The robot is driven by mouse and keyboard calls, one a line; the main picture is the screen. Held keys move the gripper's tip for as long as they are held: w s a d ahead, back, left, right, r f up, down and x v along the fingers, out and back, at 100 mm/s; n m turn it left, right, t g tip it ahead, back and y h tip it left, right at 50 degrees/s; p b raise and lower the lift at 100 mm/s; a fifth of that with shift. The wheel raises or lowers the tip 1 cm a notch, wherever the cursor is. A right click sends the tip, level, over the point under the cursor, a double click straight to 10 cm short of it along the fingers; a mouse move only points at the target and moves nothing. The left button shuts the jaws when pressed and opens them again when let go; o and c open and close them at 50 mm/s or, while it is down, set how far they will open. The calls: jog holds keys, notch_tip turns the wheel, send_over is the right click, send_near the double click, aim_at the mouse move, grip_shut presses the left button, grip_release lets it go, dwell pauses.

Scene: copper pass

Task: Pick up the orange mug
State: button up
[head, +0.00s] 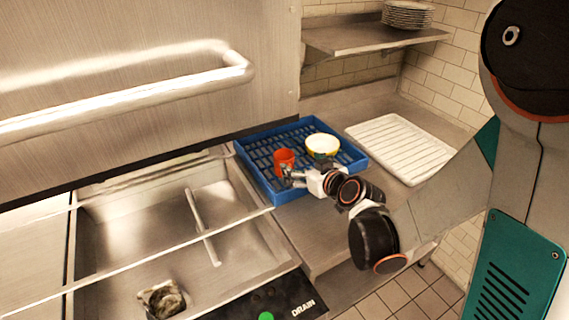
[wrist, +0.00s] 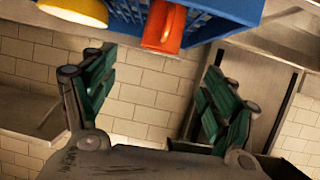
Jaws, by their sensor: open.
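The orange mug (head: 284,158) stands in the blue dish rack (head: 281,198), near its left side. In the wrist view the mug (wrist: 165,25) is at the top, beyond the fingertips, with part of it cut off by the frame edge. My gripper (head: 292,181) is at the near edge of the rack, close to the mug. In the wrist view my gripper (wrist: 157,75) has its two green-padded fingers spread wide with nothing between them. I cannot tell exactly how far the fingertips are from the mug.
A yellow-and-white bowl (head: 322,145) stands in the rack, right of the mug. A white ribbed drainboard (head: 400,146) lies to the right. A steel sink (head: 150,235) is at left. A shelf (head: 365,38) holds stacked plates (head: 407,14). A large steel hood (head: 140,75) with a bar handle stands behind the sink.

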jog(key=b, duration=0.1)
send_near(280, 154)
jog(key=shift+f, duration=0.25)
jog(key=shift+b+x, duration=1.2)
jog(key=shift+x, duration=2.05)
jog(key=shift+r, duration=0.25)
jog(key=c, duration=1.3)
